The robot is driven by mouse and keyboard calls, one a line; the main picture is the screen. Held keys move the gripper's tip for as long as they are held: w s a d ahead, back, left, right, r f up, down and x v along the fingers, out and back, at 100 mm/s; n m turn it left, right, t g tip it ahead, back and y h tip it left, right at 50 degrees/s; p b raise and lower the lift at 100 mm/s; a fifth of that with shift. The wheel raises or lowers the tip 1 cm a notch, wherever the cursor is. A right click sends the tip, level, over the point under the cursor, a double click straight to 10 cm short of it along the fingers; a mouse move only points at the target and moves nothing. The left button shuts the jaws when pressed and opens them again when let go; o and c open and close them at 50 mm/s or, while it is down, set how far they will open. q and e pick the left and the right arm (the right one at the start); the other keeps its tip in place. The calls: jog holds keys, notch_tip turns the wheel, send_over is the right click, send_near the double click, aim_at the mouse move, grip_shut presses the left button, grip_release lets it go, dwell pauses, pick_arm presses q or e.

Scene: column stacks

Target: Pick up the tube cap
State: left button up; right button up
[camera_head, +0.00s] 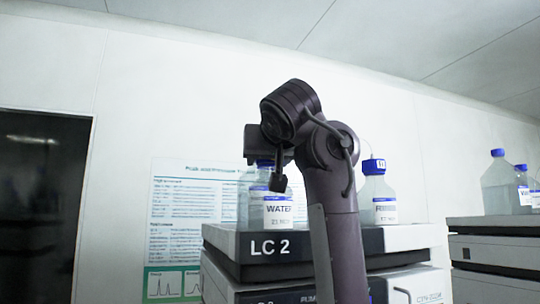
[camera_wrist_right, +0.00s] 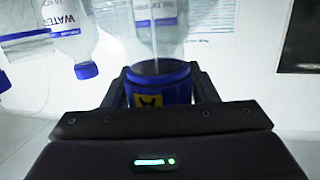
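The tube cap (camera_wrist_right: 158,88) is a wide blue cap with a yellow tag marked with a dark letter. In the right wrist view, which appears upside down, it sits between the two fingers of my right gripper (camera_wrist_right: 160,92). Both fingers appear to press its sides. A thin pale tube (camera_wrist_right: 154,66) runs from the cap toward a clear bottle (camera_wrist_right: 168,42) behind it. Whether the cap is clear of that bottle is hard to tell. In the head view my right gripper (camera_head: 265,150) is above the WATER bottle (camera_head: 279,208), its fingers mostly hidden. My left gripper is not in view.
The bottles stand on the LC 2 instrument stack (camera_head: 225,240). Another bottle (camera_head: 377,195) with a blue cap stands right of my arm. A second stack (camera_head: 490,228) with bottles is at the far right. A poster (camera_head: 185,205) hangs on the wall behind.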

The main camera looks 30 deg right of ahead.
jog(key=shift+c, duration=1)
jog(key=shift+r, duration=0.1)
notch_tip(320, 180, up, 9)
jog(key=shift+r, duration=0.4)
